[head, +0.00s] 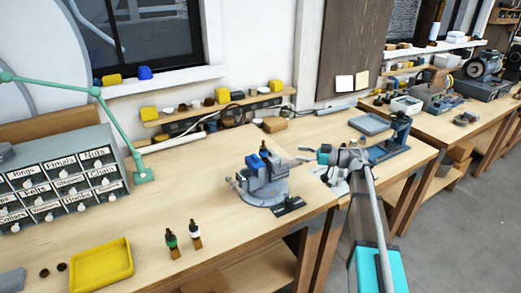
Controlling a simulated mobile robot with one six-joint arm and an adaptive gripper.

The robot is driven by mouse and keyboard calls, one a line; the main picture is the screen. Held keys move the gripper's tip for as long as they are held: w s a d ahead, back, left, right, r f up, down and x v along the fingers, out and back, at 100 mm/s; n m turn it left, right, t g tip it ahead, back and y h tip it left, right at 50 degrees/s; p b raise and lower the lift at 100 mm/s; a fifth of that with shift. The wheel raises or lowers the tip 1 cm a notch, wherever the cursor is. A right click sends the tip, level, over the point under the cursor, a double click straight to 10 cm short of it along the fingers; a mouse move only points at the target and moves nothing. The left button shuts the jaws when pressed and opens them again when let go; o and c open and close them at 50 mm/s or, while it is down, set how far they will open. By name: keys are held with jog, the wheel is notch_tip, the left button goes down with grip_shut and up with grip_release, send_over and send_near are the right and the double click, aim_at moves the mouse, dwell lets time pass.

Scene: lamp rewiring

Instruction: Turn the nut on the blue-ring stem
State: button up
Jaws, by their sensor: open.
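A grey vise-like fixture on a round base (262,190) stands near the right end of the wooden bench. A small blue piece (256,160) shows on its top. I cannot tell whether this is the blue ring of the stem. The stem and its nut are too small to make out. My gripper (303,156) is just right of the fixture, pointing left towards it, with a visible gap between them. It is open and appears empty.
A drawer cabinet (62,183) and yellow tray (101,265) stand at left. Two dropper bottles (172,243) stand near the front edge. A dark flat piece (289,206) lies beside the fixture. A grey tray (370,124) lies behind my arm. The bench middle is clear.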

aim_at(263, 147)
jog(key=a, duration=0.4)
jog(key=w+a, duration=0.1)
jog(key=a, duration=0.4)
jog(key=w+a, duration=0.1)
jog(key=a, duration=0.3)
jog(key=shift+a, duration=0.15)
